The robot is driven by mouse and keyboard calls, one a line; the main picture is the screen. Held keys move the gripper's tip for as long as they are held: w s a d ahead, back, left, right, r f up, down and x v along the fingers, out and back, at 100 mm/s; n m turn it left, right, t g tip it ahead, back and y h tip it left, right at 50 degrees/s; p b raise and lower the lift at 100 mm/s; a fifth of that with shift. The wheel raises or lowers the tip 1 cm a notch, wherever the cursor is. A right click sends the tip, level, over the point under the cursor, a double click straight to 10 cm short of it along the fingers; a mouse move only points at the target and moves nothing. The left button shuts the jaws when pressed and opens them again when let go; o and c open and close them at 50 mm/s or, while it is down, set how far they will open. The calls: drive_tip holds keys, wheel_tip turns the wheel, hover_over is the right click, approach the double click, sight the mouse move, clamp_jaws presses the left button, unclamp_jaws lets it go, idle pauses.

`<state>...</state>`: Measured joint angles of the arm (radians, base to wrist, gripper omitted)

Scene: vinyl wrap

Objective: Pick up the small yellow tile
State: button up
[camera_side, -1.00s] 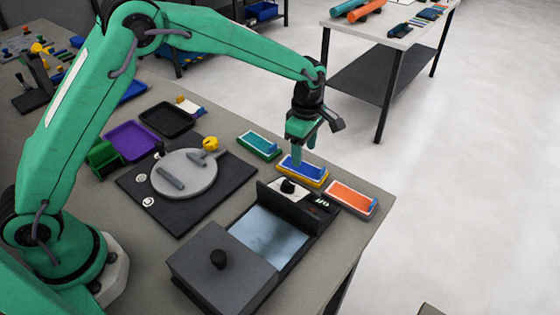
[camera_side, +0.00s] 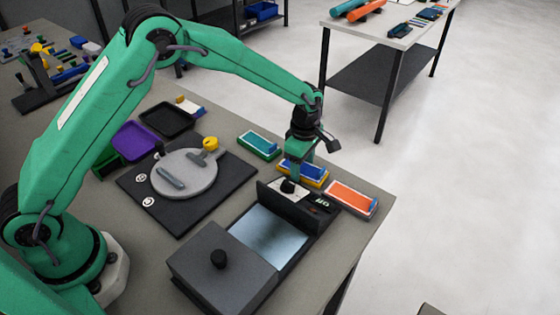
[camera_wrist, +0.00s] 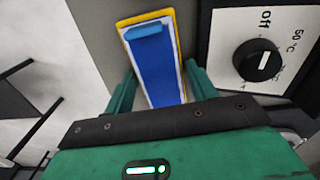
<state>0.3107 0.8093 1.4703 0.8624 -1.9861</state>
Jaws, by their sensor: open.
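The small yellow tile (camera_side: 316,184) lies flat on the bench, between a green one and an orange-topped one. Its yellow edge shows around a white border and a blue top, with a lighter blue bar at one end. My gripper (camera_side: 297,172) is low over it, and its fingertips are hard to make out in the side view. In the wrist view the yellow tile (camera_wrist: 174,32) runs up between the two green fingers of my open gripper (camera_wrist: 161,82). Its near end is hidden by the gripper body. I cannot tell whether either finger touches it.
A dark heater box (camera_side: 222,262) with a dial panel stands close in front of the tile; its dial (camera_wrist: 257,60) is near the right finger. The green tile (camera_side: 259,146) and orange tile (camera_side: 348,195) flank it. A round grey turntable (camera_side: 184,173) is to the left.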

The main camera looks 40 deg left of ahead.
drive_tip(key=shift+c, duration=0.5)
drive_tip(key=c, duration=0.6)
drive_tip(key=shift+r, duration=0.2)
drive_tip(key=shift+r, duration=0.8)
wheel_tip(320, 180, up, 2)
drive_tip(key=shift+d+r, duration=0.1)
drive_tip(key=shift+r, duration=0.15)
drive_tip(key=s+d+r, duration=0.2)
drive_tip(key=s, duration=0.1)
drive_tip(key=s+d+r, duration=0.2)
drive_tip(key=d, duration=0.1)
drive_tip(key=s+d+r, duration=0.2)
drive_tip(key=s, duration=0.1)
drive_tip(key=shift+s+d+r, duration=0.25)
drive_tip(key=shift+s+r, duration=0.05)
drive_tip(key=shift+s, duration=0.05)
